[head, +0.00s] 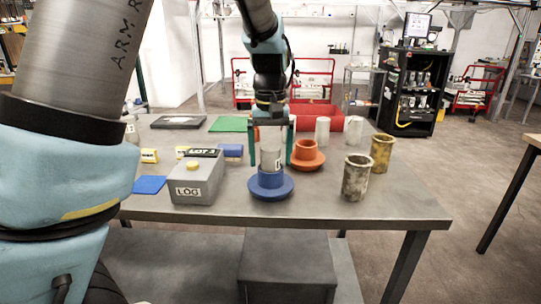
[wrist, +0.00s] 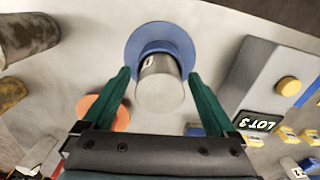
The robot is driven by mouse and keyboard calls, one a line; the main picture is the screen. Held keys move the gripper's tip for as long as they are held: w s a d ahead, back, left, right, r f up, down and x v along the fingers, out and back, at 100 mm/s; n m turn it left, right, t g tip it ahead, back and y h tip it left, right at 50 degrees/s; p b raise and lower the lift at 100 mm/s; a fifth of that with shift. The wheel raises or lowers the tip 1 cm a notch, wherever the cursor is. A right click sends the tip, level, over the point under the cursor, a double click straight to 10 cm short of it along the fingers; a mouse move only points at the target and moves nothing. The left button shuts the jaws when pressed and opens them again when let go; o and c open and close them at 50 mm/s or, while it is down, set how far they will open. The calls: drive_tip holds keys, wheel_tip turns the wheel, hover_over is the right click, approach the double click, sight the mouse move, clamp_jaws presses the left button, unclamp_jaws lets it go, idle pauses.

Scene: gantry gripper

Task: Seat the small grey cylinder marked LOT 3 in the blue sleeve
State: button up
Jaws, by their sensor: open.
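The small grey cylinder (head: 270,157) stands upright with its lower end in the blue sleeve (head: 271,187), which has a wide round flange on the table. In the wrist view the cylinder's pale top (wrist: 160,94) faces me, with the blue flange (wrist: 136,45) behind it. A white label shows on its side, but I cannot read it fully. How deep the cylinder sits is hidden. My gripper (head: 271,160) is open, with its green fingers on either side of the cylinder; in the wrist view gaps show between both fingers (wrist: 160,82) and the cylinder.
An orange sleeve (head: 306,155) stands close behind right. A grey LOG box (head: 196,186) with a yellow button and a black LOT 3 sign (head: 203,153) stand left. Worn cylinders (head: 356,178) stand right. The front right table is clear.

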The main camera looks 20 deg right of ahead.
wheel_tip(320, 180, up, 12)
drive_tip(key=b, duration=0.1)
drive_tip(key=shift+r, duration=0.15)
drive_tip(key=shift+s, duration=0.1)
idle(0.5)
